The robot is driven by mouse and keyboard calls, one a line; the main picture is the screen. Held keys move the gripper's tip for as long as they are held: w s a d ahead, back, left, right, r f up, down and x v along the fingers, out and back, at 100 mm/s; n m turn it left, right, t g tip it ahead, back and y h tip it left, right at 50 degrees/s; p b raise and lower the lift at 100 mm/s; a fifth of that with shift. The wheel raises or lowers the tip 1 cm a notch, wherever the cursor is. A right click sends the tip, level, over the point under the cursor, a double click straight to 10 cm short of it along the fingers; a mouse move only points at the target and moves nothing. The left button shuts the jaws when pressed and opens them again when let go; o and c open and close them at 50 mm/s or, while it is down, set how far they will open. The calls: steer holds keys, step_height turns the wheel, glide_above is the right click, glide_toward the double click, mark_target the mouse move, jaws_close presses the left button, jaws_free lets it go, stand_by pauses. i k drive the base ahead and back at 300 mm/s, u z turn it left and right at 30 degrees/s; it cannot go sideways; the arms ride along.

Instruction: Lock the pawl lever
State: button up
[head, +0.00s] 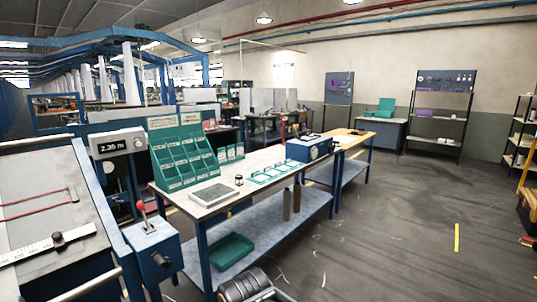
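A lever with a red knob (141,206) stands nearly upright on top of a blue box (152,240) at the lower left. It is the only lever of this kind that I can make out, and it looks like the pawl lever. A dark round knob or shaft end (161,260) sticks out of the box's front. I cannot tell from here whether the lever is locked. My gripper is not recognisable in the head view.
A loom panel with a scale bar (40,246) lies left of the box. A gauge (122,142) reads about 2.35 m. A workbench with teal bins (184,158) stands to the right. A dark ribbed cylinder (243,286) is at the bottom edge. Floor at right is mostly clear.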

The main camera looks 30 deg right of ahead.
mark_target(140, 206)
steer(key=z, duration=1.3)
steer(key=i, duration=1.35)
steer(key=u, duration=0.55)
steer(key=i, duration=0.4)
steer(key=u, duration=0.25)
